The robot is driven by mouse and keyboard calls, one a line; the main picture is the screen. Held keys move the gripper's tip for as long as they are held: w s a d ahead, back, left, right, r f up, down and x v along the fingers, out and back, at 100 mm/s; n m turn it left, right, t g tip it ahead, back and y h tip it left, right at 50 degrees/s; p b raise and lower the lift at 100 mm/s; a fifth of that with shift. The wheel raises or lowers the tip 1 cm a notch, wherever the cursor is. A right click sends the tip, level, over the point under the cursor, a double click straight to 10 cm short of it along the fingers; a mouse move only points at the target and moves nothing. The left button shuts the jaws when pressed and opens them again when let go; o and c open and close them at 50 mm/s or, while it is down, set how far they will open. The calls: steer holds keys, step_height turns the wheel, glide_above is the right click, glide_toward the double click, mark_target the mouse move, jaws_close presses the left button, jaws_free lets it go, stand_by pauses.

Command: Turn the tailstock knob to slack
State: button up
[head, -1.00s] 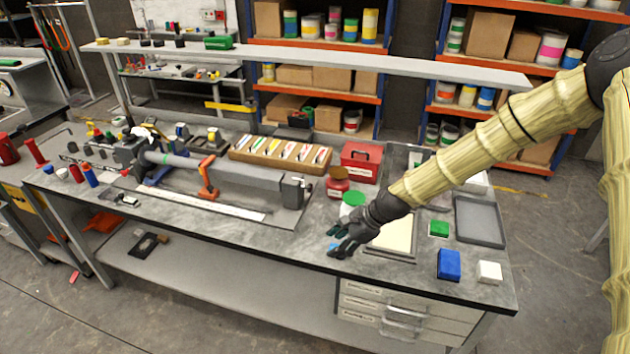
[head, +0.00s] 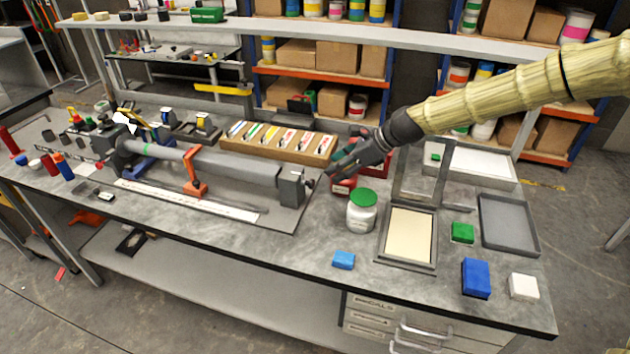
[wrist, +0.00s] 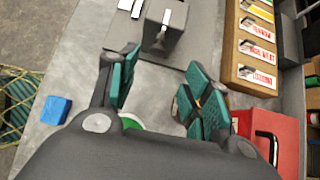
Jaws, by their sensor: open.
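The tailstock (head: 293,188) is a grey block at the right end of a long grey tube fixture on the bench. Its small knob (head: 309,184) sticks out of the right face. In the wrist view the tailstock (wrist: 167,22) is ahead at top centre, with the knob (wrist: 160,39) pointing toward me. My gripper (head: 338,168) is open and empty, to the right of the knob and apart from it. In the wrist view its teal-padded fingers (wrist: 160,88) are spread, with bare bench between them and the knob beyond the tips.
A red toolbox (wrist: 272,138) stands close to my right finger in the wrist view. A green-lidded white jar (head: 361,212) is below my gripper. A wooden card rack (head: 277,147) lies behind the tailstock. A blue block (head: 343,260) is near the front edge.

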mark_target(313, 183)
steer(key=p+x, duration=0.2)
steer(key=x, duration=0.3)
steer(key=shift+s+a, duration=0.1)
steer(key=shift+s, duration=0.05)
steer(key=shift+p+x, duration=0.8)
steer(key=shift+x, duration=1.6)
steer(key=c, duration=1.1)
